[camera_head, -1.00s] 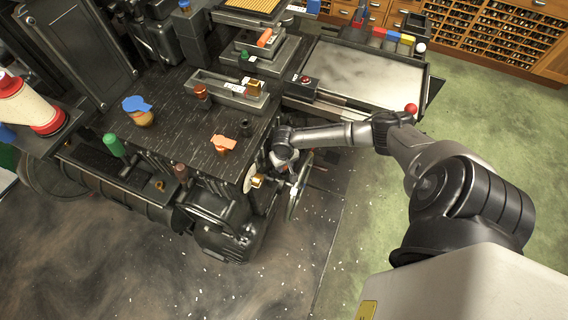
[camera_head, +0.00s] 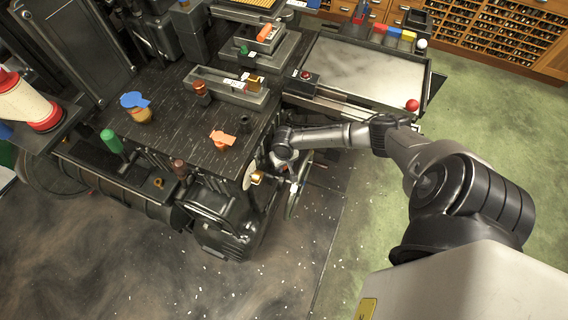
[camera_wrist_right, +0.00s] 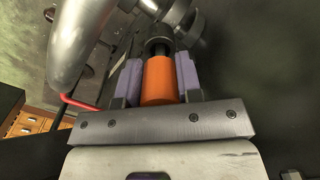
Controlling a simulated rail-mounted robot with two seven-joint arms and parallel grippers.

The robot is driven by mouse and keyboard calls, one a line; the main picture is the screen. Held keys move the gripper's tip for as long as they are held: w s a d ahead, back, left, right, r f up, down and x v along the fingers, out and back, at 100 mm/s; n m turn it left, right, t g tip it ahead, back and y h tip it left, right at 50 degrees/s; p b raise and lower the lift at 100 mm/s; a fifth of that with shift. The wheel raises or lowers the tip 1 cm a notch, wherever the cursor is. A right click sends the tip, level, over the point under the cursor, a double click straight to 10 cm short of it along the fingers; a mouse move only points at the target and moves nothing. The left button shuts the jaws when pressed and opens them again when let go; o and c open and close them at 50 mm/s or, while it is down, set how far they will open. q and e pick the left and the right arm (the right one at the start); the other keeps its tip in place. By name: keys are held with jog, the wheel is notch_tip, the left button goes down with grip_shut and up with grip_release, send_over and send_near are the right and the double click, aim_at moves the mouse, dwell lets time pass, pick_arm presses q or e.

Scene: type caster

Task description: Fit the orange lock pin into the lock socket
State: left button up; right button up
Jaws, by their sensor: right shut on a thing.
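In the right wrist view, the orange lock pin (camera_wrist_right: 158,80) is an orange cylinder between the two purple-grey finger pads of my right gripper (camera_wrist_right: 160,74). The gripper is shut on it. A dark, narrower part continues from the pin's far end toward rounded metal parts; I cannot tell whether the pin is touching or inside a socket. In the head view, my right gripper (camera_head: 285,160) is low beside the machine's front right corner, near the handwheel, and the pin is too small to make out. I cannot identify the lock socket for certain. My left gripper is not in view.
A spoked handwheel (camera_head: 298,190) and a dark motor (camera_head: 222,225) crowd the space below the machine's dark top (camera_head: 185,140). An orange-lidded cup (camera_head: 222,139) sits on that top. A grey tray table (camera_head: 360,72) stands behind my right arm. The green floor at right is clear.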

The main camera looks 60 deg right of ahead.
jog(key=shift+f, duration=0.45)
jog(key=o, duration=1)
notch_tip(320, 180, up, 13)
jog(key=p, duration=0.3)
jog(key=shift+f+p, duration=0.2)
jog(key=shift+p, duration=0.2)
jog(key=shift+r, duration=0.6)
